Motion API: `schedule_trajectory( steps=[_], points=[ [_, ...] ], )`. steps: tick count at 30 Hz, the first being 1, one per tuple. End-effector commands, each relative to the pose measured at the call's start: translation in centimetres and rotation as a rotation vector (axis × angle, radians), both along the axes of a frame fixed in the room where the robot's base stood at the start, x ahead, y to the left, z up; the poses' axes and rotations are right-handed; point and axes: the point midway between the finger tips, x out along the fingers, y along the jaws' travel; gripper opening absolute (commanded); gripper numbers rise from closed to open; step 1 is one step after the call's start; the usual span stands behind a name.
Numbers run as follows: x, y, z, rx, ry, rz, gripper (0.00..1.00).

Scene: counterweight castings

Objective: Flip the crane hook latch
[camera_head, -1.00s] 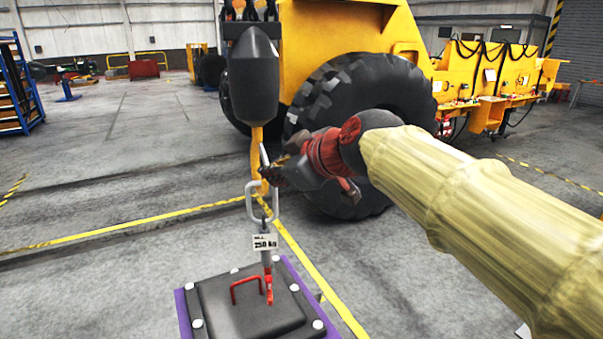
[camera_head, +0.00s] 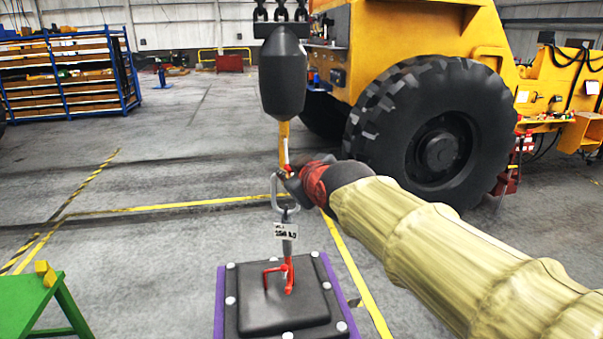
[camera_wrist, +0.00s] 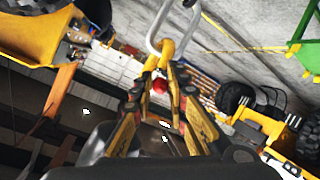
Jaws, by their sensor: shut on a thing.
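The yellow crane hook (camera_head: 284,140) hangs below a dark hook block (camera_head: 282,78). A pale metal ring (camera_head: 276,192) is at the hook's lower end; it also shows at the top of the wrist view (camera_wrist: 154,30). My gripper (camera_head: 291,178) is at the hook's lower right side, just above the ring. In the wrist view its fingertips (camera_wrist: 158,82) close around a small red piece (camera_wrist: 160,87) beside the yellow hook (camera_wrist: 187,38), apparently the latch's end. The fingers hide much of the latch, so its exact angle is unclear.
Below the ring, a tagged link (camera_head: 286,232) leads to red fittings on a dark casting (camera_head: 285,308) on a purple base. A green table (camera_head: 30,300) stands at lower left. A yellow vehicle with a large tyre (camera_head: 435,135) is behind my arm. Floor to the left is open.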

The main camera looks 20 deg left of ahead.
Motion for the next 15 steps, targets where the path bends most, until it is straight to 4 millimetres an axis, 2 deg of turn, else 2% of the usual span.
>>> schedule_trajectory(
  steps=[1,12,13,15],
  points=[
    [0.03,0.17,-2.4,-0.023,0.028,0.002,0.0],
    [0.07,0.21,-2.4,-0.022,0.025,0.0,0.0],
    [0.07,0.21,-2.4,-0.022,0.025,0.0,0.16],
    [0.07,0.21,-2.26,-0.02,0.024,0.001,0.2]
  ],
)
